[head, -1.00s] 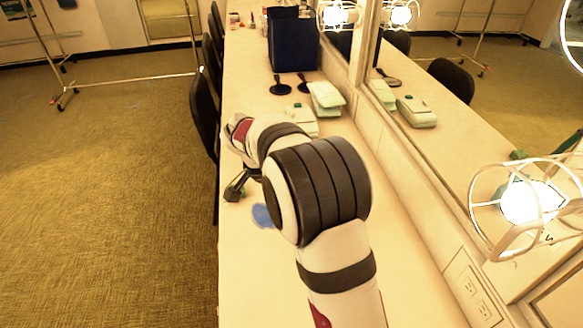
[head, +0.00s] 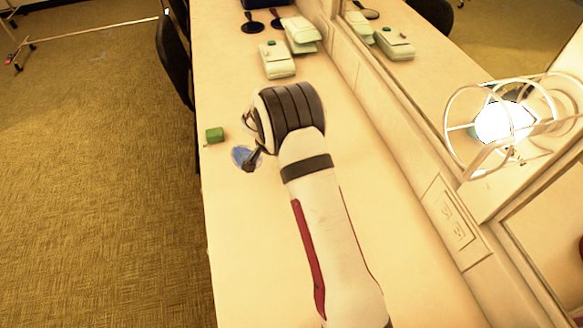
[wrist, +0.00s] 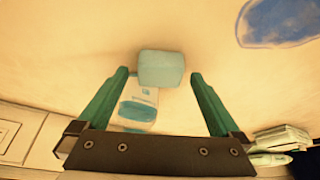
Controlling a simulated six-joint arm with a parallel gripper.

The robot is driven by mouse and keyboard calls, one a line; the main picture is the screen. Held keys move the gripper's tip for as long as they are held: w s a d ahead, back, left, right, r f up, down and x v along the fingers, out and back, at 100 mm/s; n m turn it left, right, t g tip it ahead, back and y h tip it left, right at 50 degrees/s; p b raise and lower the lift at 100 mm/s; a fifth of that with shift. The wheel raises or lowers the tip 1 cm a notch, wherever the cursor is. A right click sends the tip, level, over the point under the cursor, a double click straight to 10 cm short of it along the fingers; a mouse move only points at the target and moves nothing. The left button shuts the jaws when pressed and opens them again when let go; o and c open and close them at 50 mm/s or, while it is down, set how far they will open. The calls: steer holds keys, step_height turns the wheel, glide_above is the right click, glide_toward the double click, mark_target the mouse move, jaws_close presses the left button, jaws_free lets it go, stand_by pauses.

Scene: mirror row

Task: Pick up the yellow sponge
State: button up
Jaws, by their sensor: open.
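I cannot pick out a yellow sponge in either view. My gripper (wrist: 159,73) is open in the wrist view, its two green fingers apart over the counter. A pale blue block (wrist: 161,64) lies between and slightly beyond the fingertips; I cannot tell if they touch it. A white and blue packet (wrist: 138,108) lies behind the block, between the fingers. In the head view my arm hides the block, the packet and most of the gripper.
Pale green packs (head: 278,60) stand farther back. The mirror wall and lamp (head: 503,122) bound the right.

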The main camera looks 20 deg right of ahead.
steer(key=c, duration=1.5)
steer(key=shift+r, duration=0.35)
steer(key=r, duration=0.3)
steer(key=shift+a, duration=0.2)
steer(key=s+a, duration=0.2)
steer(key=a, duration=0.3)
steer(key=s+a, duration=0.2)
steer(key=a, duration=0.4)
steer(key=s+a, duration=0.3)
steer(key=a, duration=0.2)
steer(key=shift+a, duration=0.15)
